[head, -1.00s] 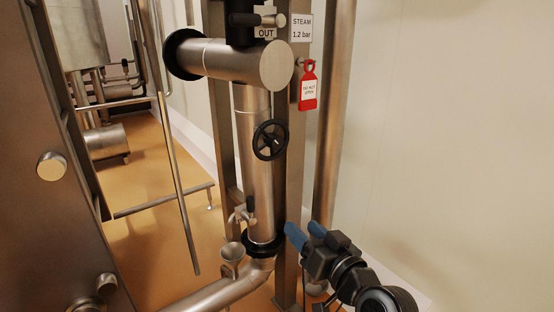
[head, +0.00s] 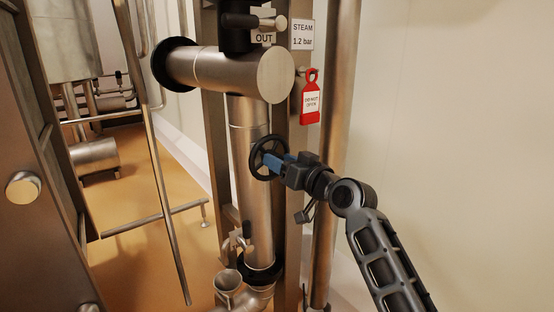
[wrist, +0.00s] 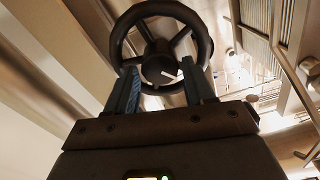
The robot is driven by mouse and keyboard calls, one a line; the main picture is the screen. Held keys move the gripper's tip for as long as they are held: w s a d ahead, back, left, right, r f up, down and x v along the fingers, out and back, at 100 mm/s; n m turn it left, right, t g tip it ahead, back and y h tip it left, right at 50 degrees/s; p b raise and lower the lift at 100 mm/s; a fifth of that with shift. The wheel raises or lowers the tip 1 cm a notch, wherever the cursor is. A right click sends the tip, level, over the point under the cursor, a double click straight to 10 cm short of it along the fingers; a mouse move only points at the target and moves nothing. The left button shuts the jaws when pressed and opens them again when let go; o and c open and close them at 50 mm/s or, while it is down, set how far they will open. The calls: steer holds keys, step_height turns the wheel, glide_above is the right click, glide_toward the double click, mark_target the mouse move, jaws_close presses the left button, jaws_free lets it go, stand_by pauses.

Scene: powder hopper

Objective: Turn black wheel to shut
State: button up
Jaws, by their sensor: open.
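The black wheel (head: 263,158) is a spoked handwheel on the side of the upright steel pipe in the head view. My gripper (head: 272,163) reaches in from the right, its blue fingers at the wheel's right side. In the wrist view the wheel (wrist: 161,58) fills the upper middle, with its hub between and just beyond my fingertips (wrist: 160,80). The two fingers are apart, one on each side of the hub's line. I cannot tell whether they touch the wheel.
A red tag (head: 311,97) hangs right of the pipe, below a steam sign (head: 303,36). A capped horizontal pipe (head: 225,72) juts out above the wheel. A small valve (head: 238,242) and a funnel (head: 228,282) are below. The pale wall (head: 450,120) at right leaves free room.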

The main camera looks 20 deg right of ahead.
steer(key=shift+x, duration=1)
steer(key=c, duration=0.7)
steer(key=m+p, duration=0.2)
steer(key=m, duration=0.3)
steer(key=shift+d+f+m+p, duration=0.1)
steer(key=shift+m+p, duration=0.3)
steer(key=shift+m, duration=0.65)
steer(key=shift+d+f+m+p, duration=0.1)
steer(key=shift+m+p, duration=0.3)
steer(key=shift+m, duration=0.65)
